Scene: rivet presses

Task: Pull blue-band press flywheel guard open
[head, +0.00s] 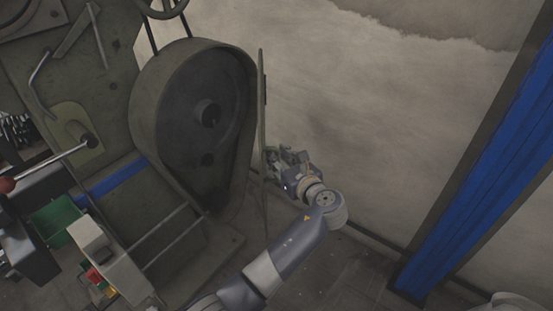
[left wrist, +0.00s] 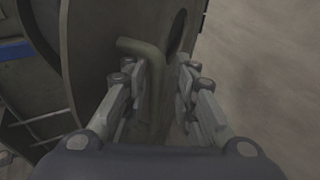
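The press with the blue band (head: 112,181) stands at the left in the head view. Its dark flywheel (head: 190,110) shows uncovered inside a rounded housing. The flywheel guard (head: 262,100) is seen nearly edge-on as a thin upright plate at the housing's right side, standing out from it. My left gripper (head: 274,158) is at the guard's lower right side. In the left wrist view, a bent bar handle (left wrist: 157,85) lies between the two fingers of my left gripper (left wrist: 163,68). The fingers are apart, with a gap on the handle's right. My right gripper is not in view.
A blue post (head: 480,160) stands at the right. A green bin (head: 56,220) and a lever with a dark red knob (head: 7,185) are at the left. Bare floor (head: 330,280) lies right of the press, before a pale wall (head: 380,110).

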